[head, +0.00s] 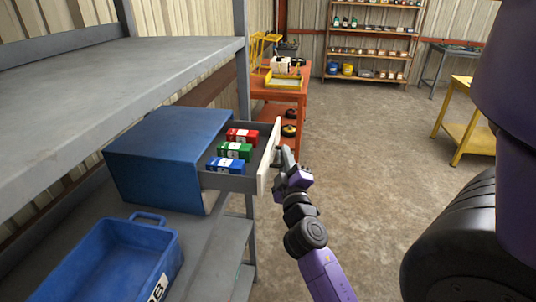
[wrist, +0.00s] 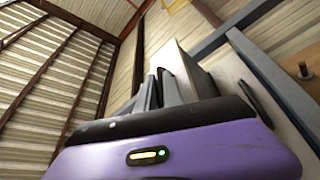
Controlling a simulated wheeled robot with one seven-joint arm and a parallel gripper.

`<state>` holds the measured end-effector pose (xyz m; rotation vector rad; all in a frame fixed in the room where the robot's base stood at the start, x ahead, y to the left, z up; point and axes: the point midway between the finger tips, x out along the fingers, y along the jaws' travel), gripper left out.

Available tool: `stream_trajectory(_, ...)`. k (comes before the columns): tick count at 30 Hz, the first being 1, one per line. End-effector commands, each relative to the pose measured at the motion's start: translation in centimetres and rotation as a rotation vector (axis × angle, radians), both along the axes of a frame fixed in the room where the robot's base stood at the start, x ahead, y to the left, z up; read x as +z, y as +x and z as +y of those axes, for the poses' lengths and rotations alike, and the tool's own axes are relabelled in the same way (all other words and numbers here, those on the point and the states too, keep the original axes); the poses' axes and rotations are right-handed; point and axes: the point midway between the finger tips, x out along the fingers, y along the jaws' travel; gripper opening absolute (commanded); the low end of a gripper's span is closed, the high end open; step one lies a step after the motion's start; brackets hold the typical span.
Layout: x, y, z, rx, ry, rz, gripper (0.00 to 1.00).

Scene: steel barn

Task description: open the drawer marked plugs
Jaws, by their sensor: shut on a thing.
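A blue cabinet (head: 165,150) stands on the grey shelf unit, with its grey drawer (head: 210,181) pulled well out to the right. The drawer's pale front panel (head: 267,158) faces away from the head camera, so no "plugs" marking can be read. Red, green and blue small boxes lie in the drawer: the red box (head: 242,136), the green box (head: 235,151) and the blue box (head: 226,166). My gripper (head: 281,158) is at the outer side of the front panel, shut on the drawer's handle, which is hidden. In the wrist view the fingers (wrist: 159,92) reach up against the pale panel (wrist: 177,68).
A blue tub (head: 122,262) stands on the lower shelf left of the drawer. An orange table (head: 287,88) stands behind the drawer. The concrete floor (head: 375,180) to the right is clear.

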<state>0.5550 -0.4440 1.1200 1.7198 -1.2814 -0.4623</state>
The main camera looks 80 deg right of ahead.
Motion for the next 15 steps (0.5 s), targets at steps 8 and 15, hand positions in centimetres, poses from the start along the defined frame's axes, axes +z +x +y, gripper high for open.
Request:
stream_trajectory(8, -0.13, -1.39, -0.03, 0.003, 0.002, 0.000, 0.00)
stream_trajectory(15, -0.15, -1.40, -0.04, 0.003, 0.002, 0.000, 0.00)
